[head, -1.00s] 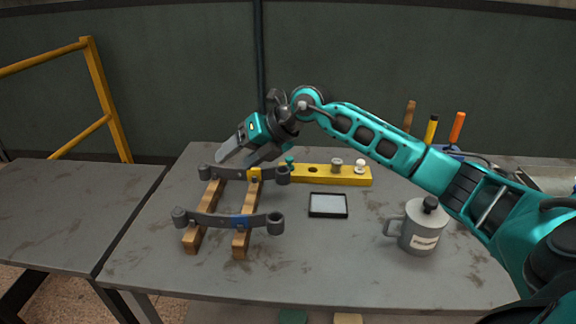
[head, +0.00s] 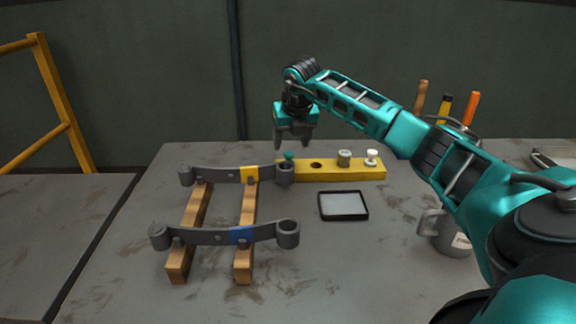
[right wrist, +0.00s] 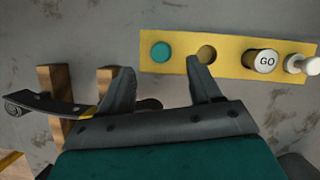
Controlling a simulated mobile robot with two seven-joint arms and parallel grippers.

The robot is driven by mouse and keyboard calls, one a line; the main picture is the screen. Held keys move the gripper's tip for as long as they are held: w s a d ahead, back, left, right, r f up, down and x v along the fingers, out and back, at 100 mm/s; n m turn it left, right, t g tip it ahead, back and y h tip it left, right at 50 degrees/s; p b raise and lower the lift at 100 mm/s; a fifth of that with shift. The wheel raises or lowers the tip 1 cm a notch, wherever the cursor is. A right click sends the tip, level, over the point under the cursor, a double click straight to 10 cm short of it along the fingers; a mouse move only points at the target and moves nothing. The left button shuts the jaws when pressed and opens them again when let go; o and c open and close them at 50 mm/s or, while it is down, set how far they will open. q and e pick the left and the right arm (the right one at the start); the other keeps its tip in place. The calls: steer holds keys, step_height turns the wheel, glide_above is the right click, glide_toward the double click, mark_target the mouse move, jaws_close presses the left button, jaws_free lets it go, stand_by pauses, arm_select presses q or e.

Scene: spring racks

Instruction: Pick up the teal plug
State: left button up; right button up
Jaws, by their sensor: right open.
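The teal plug (head: 289,156) stands at the left end of the yellow block (head: 330,172). In the right wrist view the teal plug (right wrist: 161,52) shows as a round teal top, with an empty hole beside it. My right gripper (head: 292,144) points down just above and behind the plug in the head view. Its jaws are open and empty. In the right wrist view the plug lies beyond the fingertips, between their lines (right wrist: 160,75). My left gripper is not in view.
Two grey springs lie across wooden bars (head: 190,235); the rear spring's eye (head: 285,174) is close in front of the teal plug. A black-rimmed tray (head: 343,217) and grey mug (head: 445,235) stand nearer.

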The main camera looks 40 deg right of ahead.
mark_target(289, 153)
steer(key=x, duration=0.7)
steer(key=shift+b, duration=0.35)
steer(key=shift+r, duration=0.1)
steer(key=c, duration=1)
steer(key=shift+o, duration=0.2)
steer(key=shift+r, duration=0.1)
